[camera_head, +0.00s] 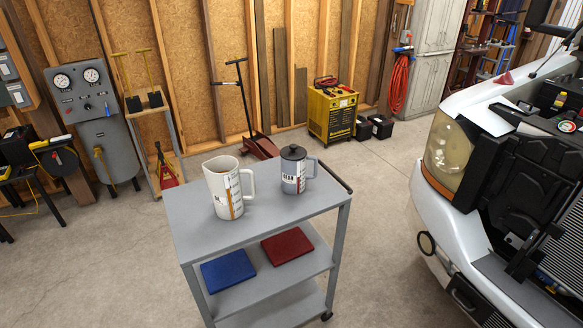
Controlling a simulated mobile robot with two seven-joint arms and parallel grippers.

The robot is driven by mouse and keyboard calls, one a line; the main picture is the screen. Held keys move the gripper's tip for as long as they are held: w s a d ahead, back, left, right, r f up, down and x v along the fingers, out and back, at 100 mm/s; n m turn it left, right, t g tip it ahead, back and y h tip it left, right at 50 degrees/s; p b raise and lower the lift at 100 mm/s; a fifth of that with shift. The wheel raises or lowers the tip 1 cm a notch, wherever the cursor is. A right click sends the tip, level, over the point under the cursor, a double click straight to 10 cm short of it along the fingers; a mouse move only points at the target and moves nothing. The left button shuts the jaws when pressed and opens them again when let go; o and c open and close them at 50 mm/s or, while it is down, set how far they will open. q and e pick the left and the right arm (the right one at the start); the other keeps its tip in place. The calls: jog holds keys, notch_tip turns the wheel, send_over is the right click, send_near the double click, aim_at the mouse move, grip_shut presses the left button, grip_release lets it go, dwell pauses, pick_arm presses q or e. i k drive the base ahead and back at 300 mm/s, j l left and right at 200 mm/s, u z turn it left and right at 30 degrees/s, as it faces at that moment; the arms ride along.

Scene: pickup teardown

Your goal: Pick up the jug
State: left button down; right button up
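A white jug (221,190) with a handle on its right side and printed markings stands upright on the top shelf of a grey cart (272,222). A smaller grey mug-like container (290,174) with a dark lid and a handle on its right stands upright just to the right of the jug and slightly farther back. The two appear close but apart. Neither of my grippers shows in the head view.
A blue book-like item (228,270) and a red one (287,245) lie on the cart's lower shelf. A white pickup (470,190) with its engine bay open stands on the right. Concrete floor (385,265) is clear between cart and pickup.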

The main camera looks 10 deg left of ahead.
aim_at(234, 189)
jog(key=i+j+z, duration=0.1)
jog(key=j, duration=0.35)
jog(key=i+j+z, duration=0.1)
jog(key=j, duration=0.3)
jog(key=i+j+z, duration=0.1)
jog(key=j, duration=0.35)
